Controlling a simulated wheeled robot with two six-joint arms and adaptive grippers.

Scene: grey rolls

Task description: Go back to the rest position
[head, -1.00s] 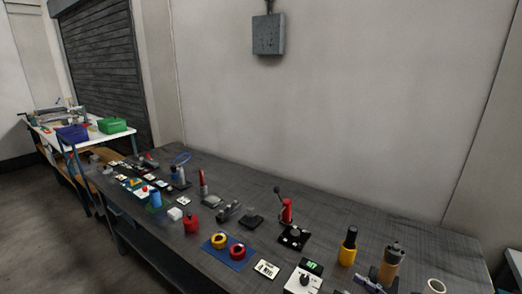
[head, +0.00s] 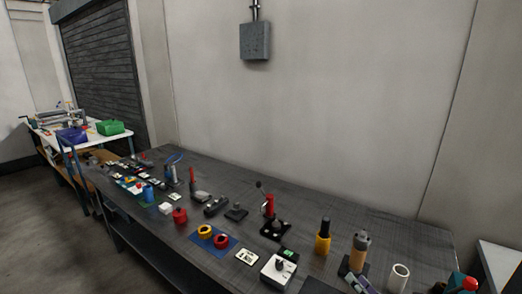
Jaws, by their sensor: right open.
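My right gripper (head: 357,284) seems to show only as a small grey piece at the bottom edge of the head view, just in front of the orange tool. It is open, and I see nothing held in it. Most of it and the rest of my right arm are cut off by the frame. My left gripper is not in view.
A long dark workbench (head: 381,218) runs along the wall with many small items. Near its right end are a yellow-black bottle (head: 323,238), an orange tool (head: 359,253) and a white roll (head: 398,278). A white table (head: 500,262) stands at right.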

